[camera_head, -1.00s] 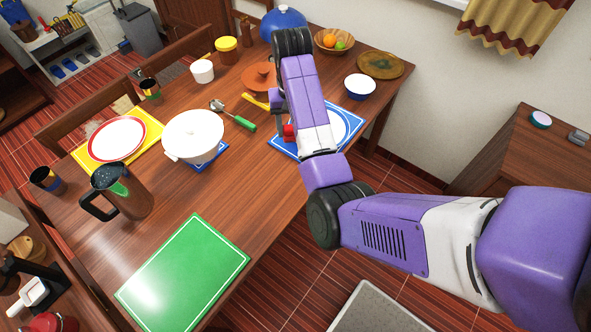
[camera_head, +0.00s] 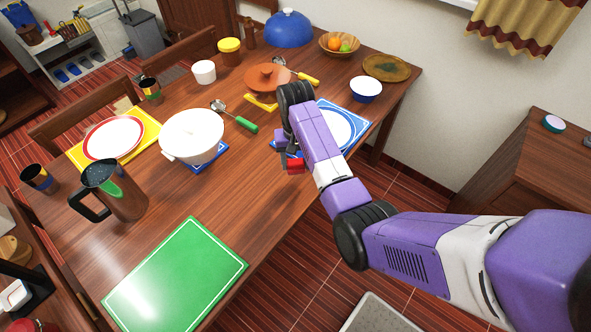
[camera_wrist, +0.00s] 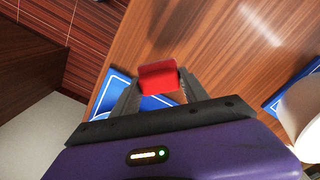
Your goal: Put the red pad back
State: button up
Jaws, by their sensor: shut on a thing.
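The red pad (camera_wrist: 160,77) is between the two fingertips of my gripper (camera_wrist: 158,88) in the wrist view, and the gripper is shut on it. In the head view the red pad (camera_head: 295,168) shows small under my gripper (camera_head: 292,158), near the table's right edge and beside the blue placemat (camera_head: 352,116) with a white-and-blue plate. The pad appears held above the wooden table top; the exact height is hard to tell. My arm hides part of the placemat and plate.
A white pot (camera_head: 192,133) stands on a blue pad (camera_head: 207,162).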

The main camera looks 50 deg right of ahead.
aim_at(296, 170)
jog(key=shift+f, duration=2.15)
jog(key=shift+f, duration=0.1)
jog(key=o, duration=1.2)
notch_tip(296, 170, up, 12)
jog(key=shift+r+b, duration=0.1)
jog(key=shift+b, duration=0.35)
